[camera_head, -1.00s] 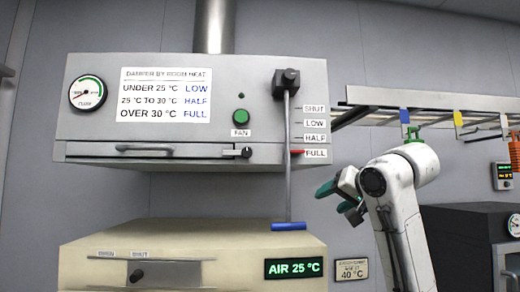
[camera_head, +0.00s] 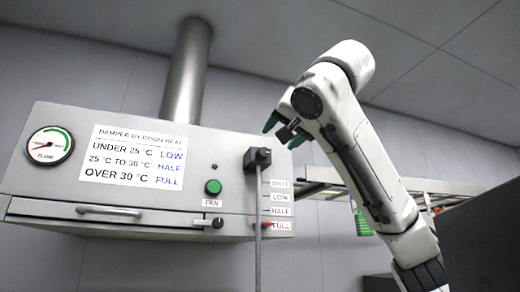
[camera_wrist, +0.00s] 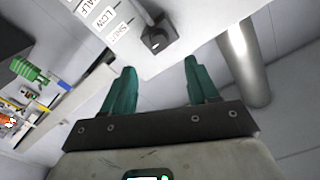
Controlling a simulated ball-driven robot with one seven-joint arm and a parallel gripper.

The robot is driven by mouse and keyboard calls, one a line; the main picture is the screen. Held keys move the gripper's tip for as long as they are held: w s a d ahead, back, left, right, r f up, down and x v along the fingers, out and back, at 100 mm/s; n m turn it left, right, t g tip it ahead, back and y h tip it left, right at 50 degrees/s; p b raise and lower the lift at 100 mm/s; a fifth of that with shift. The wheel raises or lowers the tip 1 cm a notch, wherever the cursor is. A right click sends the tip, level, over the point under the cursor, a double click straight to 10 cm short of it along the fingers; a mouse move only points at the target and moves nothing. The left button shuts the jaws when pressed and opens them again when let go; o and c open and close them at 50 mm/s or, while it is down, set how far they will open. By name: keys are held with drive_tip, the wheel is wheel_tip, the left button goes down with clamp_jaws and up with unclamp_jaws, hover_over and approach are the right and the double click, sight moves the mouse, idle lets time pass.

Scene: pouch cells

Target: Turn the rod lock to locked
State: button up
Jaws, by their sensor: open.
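A dark block (camera_head: 258,157), apparently the rod lock, is fixed on the right of the hood front, at the top of a thin grey vertical rod (camera_head: 258,245). It also shows in the wrist view (camera_wrist: 158,42), with a pale mark on its face. Whether it stands locked cannot be told. My gripper (camera_head: 284,131) is open and empty, up and to the right of the block, apart from it. In the wrist view its green fingers (camera_wrist: 159,68) are spread, with the block beyond, between the tips.
The pale hood (camera_head: 120,120) carries a dial (camera_head: 50,146), a green fan button (camera_head: 213,187) and a latch (camera_head: 217,222). A red marker (camera_head: 263,225) stands by FULL. A duct (camera_head: 187,70) rises behind. A rack (camera_head: 325,180) is to the right.

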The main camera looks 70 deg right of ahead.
sight(265, 152)
drive_tip(key=p+x, duration=0.3)
drive_tip(key=x, duration=0.5)
drive_tip(key=shift+w+d+r, duration=0.1)
drive_tip(key=shift+w+d, duration=0.05)
drive_tip(key=shift+d, duration=0.1)
drive_tip(key=shift+w+d+p, duration=0.35)
drive_tip(key=shift+w+d, duration=0.1)
drive_tip(key=shift+d, duration=0.05)
drive_tip(key=c, duration=1)
drive_tip(key=shift+c, duration=0.2)
